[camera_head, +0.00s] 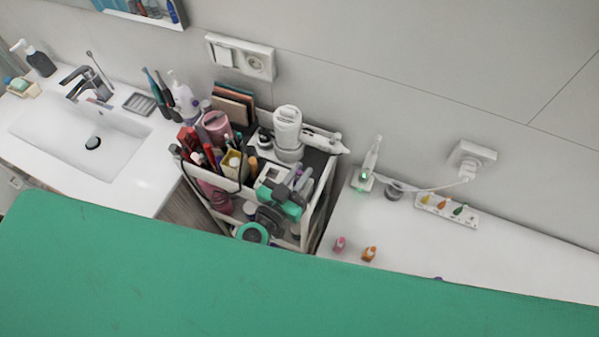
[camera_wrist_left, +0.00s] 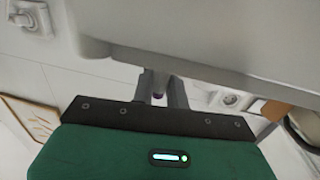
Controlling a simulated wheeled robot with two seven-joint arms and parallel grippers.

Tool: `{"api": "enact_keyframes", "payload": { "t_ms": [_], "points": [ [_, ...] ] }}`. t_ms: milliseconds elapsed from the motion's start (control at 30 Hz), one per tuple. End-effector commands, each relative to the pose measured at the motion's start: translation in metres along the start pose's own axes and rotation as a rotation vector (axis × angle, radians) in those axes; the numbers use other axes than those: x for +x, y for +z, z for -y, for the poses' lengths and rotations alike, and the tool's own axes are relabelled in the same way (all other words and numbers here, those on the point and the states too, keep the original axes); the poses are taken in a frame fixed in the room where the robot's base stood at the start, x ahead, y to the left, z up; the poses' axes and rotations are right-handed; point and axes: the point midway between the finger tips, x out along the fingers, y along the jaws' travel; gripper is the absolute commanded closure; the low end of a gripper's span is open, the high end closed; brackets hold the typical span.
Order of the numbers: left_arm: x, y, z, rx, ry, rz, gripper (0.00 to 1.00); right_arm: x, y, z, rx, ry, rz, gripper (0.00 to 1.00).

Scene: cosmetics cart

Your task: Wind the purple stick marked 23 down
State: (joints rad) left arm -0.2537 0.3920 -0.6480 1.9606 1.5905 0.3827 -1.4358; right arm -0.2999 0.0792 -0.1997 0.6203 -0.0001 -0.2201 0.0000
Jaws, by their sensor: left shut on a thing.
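My left gripper (camera_head: 299,180) is at the right front of the cosmetics cart (camera_head: 306,243), its grey fingers over the upper tray. In the left wrist view the two fingers (camera_wrist_left: 161,90) are shut on a small purple stick (camera_wrist_left: 158,97), which shows as a dim lavender piece between them. In the head view the stick is mostly hidden by the fingers and too small to make out. The mark 23 and how far the stick is wound out cannot be read. My right gripper is not in view.
Close around the gripper stand a white device (camera_head: 288,128), a pink cup (camera_head: 216,126) and several brushes and bottles. A sink (camera_head: 85,135) is at left. The right counter (camera_head: 510,255) holds small pink (camera_head: 340,244) and orange (camera_head: 369,254) pieces and a white strip (camera_head: 447,209).

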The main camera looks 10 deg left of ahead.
Motion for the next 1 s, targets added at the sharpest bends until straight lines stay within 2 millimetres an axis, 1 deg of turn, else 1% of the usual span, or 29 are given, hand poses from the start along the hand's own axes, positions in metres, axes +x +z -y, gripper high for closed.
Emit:
{"api": "enact_keyframes", "payload": {
  "t_ms": [100,200,667,867,1000],
  "points": [
    [0.0,0.002,0.001,0.004,0.091,-0.001,1.0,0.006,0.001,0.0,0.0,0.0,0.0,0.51],
    [0.0,0.003,0.001,0.004,0.143,-0.001,1.0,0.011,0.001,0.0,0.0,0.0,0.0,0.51],
    [0.0,0.004,0.0,0.002,0.305,-0.001,1.0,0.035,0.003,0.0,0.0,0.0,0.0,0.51],
    [0.0,0.005,0.0,0.007,0.374,-0.002,1.0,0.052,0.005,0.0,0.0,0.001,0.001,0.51],
    [0.0,0.006,0.001,0.005,0.426,-0.001,1.0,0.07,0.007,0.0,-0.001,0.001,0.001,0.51]
  ]
}}
